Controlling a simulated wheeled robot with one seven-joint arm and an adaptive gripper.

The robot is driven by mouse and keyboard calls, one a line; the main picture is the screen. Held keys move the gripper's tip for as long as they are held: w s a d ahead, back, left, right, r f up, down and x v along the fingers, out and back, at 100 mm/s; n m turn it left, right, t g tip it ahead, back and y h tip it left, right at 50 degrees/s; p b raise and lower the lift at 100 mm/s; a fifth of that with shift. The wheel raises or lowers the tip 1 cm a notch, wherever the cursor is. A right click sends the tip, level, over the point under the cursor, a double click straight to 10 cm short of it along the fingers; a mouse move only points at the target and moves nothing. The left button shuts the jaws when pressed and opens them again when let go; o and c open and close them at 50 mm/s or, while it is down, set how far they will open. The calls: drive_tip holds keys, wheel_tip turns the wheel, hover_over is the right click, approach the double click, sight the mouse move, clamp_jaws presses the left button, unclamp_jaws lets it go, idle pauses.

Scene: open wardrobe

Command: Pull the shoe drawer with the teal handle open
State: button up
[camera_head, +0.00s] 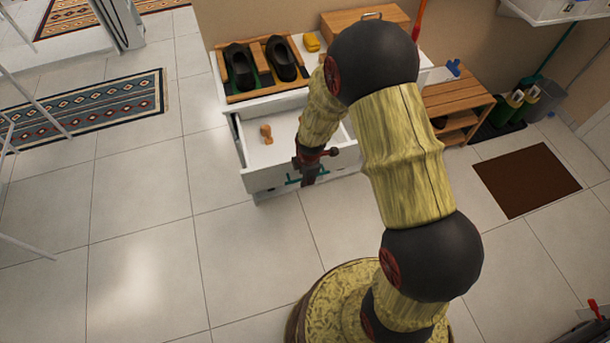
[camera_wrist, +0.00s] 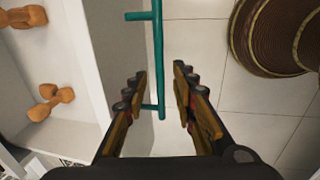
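The white shoe drawer (camera_head: 262,180) stands pulled out of the cabinet, its inside visible. Its teal handle (camera_head: 292,181) is on the front face, partly hidden by my gripper in the head view. In the wrist view the teal handle (camera_wrist: 158,50) is a long bar on two posts. My gripper (camera_wrist: 160,82) is open, with one finger on each side of the bar's lower end. I see a gap between the fingers and the bar.
Wooden shoe trees (camera_wrist: 45,100) lie in the drawer. Black shoes (camera_head: 240,68) sit in a wooden tray on the cabinet top. A slatted wooden rack (camera_head: 455,98) stands at right, with a brown mat (camera_head: 527,180) before it. Tiled floor left of the drawer is clear.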

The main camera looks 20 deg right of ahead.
wheel_tip(320, 180, up, 12)
drive_tip(key=s, duration=0.2)
drive_tip(key=shift+s, duration=0.15)
drive_tip(key=shift+f, duration=0.15)
idle(0.6)
drive_tip(key=s+r+m+g, duration=0.2)
drive_tip(key=s+r+m, duration=0.1)
drive_tip(key=s+m, duration=0.6)
drive_tip(key=s+r+m+t, duration=0.2)
drive_tip(key=s+r+m, duration=0.2)
drive_tip(key=r, duration=0.8)
drive_tip(key=s+d+r+m+t, duration=0.1)
drive_tip(key=s+r+m+t, duration=0.2)
drive_tip(key=r, duration=0.9)
drive_tip(key=s+m, duration=0.2)
drive_tip(key=s, duration=0.2)
drive_tip(key=shift+s+r, duration=0.3)
drive_tip(key=shift+r, duration=0.1)
